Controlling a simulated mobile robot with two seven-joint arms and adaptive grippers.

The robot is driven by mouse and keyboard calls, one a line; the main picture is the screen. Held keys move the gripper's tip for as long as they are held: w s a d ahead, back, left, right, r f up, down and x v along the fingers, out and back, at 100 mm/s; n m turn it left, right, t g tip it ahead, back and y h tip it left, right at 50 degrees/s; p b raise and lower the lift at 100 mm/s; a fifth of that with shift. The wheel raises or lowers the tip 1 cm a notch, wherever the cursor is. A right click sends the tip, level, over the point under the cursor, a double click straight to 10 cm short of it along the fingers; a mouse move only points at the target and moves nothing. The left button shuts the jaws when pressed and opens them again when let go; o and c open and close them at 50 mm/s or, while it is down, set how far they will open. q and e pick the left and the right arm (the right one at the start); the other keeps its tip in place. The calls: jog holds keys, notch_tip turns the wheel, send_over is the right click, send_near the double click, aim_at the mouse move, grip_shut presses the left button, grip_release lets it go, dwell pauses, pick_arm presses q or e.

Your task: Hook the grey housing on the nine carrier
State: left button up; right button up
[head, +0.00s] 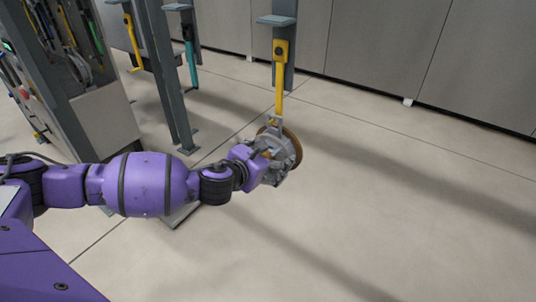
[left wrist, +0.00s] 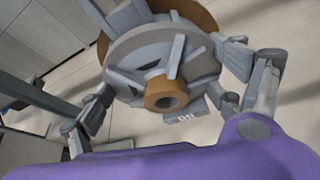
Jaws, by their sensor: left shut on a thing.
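My left gripper (head: 268,162) is shut on the grey housing (head: 275,136), a round body with a brown rim on its far side. In the left wrist view the housing (left wrist: 140,52) shows its ribbed face and a brown hub, with my gripper's fingers (left wrist: 168,80) on both sides of it. A yellow carrier (head: 280,78) hangs straight down just above the housing. Its lower end meets or overlaps the grey lug on top of the housing; I cannot tell whether it is hooked. No number is readable on the carrier. My right gripper is not in view.
A teal carrier (head: 190,57) and another yellow carrier (head: 133,42) hang further left by grey posts (head: 165,75). A tool rack (head: 85,95) stands at the left. Grey wall panels (head: 390,50) line the back. The floor at right is clear.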

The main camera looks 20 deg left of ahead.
pick_arm(q)
jog(key=shift+r, duration=0.15)
jog(key=o, duration=1.5)
jog(key=shift+o, duration=0.4)
